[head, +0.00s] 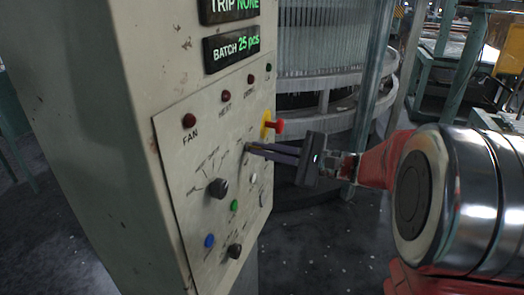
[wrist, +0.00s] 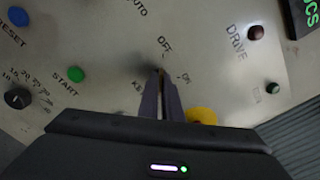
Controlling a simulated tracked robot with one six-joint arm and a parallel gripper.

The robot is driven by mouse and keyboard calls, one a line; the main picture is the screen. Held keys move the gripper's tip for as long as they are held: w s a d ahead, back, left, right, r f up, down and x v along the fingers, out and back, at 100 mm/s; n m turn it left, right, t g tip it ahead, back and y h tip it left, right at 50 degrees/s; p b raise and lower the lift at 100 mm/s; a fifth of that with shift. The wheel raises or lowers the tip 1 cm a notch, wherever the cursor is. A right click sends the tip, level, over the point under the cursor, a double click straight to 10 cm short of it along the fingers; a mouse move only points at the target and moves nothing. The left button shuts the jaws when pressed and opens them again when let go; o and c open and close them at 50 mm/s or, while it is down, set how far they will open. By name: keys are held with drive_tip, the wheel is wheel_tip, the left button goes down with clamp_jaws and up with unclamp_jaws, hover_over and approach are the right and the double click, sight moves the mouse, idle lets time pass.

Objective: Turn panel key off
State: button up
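The panel key sits on the sloping face of the control panel (head: 180,150), between the labels OFF and ON in the wrist view. Little of the key (wrist: 161,72) shows, as the fingertips cover it. My gripper (head: 250,148) reaches in from the right with its fingertips at the panel face. In the wrist view the two dark fingers of my gripper (wrist: 161,78) are close together around the key and appear shut on it. I cannot tell which label the key points to.
A red mushroom button on a yellow base (head: 267,124) stands out close above the fingers. A black knob (head: 218,188), a green button (head: 234,206) and a blue button (head: 209,241) lie left and below. Metal racking (head: 320,50) stands behind the panel.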

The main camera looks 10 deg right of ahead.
drive_tip(key=o, duration=0.5)
drive_tip(key=shift+c, duration=0.2)
drive_tip(key=shift+d, duration=0.1)
drive_tip(key=v, duration=1.3)
drive_tip(key=shift+s+d, duration=0.25)
drive_tip(key=shift+d, duration=0.05)
drive_tip(key=shift+w+f, duration=0.1)
drive_tip(key=shift+f, duration=0.1)
